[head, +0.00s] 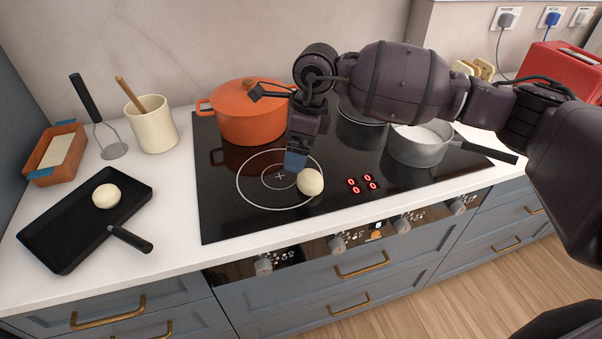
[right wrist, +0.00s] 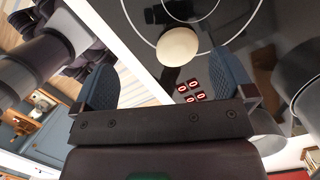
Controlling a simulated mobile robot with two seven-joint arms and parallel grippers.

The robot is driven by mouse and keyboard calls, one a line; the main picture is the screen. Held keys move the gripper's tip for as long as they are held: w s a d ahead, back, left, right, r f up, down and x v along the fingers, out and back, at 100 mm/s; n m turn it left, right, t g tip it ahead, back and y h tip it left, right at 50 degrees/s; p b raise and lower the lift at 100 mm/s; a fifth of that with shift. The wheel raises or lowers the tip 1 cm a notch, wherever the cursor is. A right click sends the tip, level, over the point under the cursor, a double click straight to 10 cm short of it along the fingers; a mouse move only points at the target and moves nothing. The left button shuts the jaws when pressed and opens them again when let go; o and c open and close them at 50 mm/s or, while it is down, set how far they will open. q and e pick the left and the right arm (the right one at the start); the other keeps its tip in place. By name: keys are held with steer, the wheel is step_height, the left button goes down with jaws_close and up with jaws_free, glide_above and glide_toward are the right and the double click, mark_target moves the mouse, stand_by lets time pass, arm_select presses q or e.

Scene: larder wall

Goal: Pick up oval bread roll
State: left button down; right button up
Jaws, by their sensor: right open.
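A pale oval bread roll (head: 310,182) lies on the black hob, at the right edge of the front left ring. My right gripper (head: 297,160) is just behind and above it, pointing down, and partly overlaps it in the head view. In the right wrist view the roll (right wrist: 178,46) shows ahead of the two spread blue fingers (right wrist: 163,62), between their lines. The gripper is open and empty. A second pale roll (head: 106,196) lies in a black pan (head: 62,240) on the left worktop. My left gripper is not in view.
An orange lidded pot (head: 250,118) stands on the hob close left of my right gripper. A grey saucepan (head: 416,150) stands to the right. A cream crock (head: 153,130), a masher (head: 113,150) and a terracotta tin (head: 40,172) stand at the left. The front hob edge is clear.

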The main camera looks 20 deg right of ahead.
mark_target(310, 174)
steer(key=d+h, duration=0.2)
steer(key=shift+d, duration=0.3)
steer(key=shift+s+d, duration=0.2)
steer(key=shift+s, duration=0.1)
steer(key=shift+f, duration=0.25)
step_height(310, 174, down, 5)
steer(key=shift+f, duration=0.1)
steer(key=shift+w+f, duration=0.25)
steer(key=shift+f, duration=1.1)
steer(key=shift+w+f, duration=0.2)
steer(key=shift+f, duration=1.1)
steer(key=c, duration=0.9)
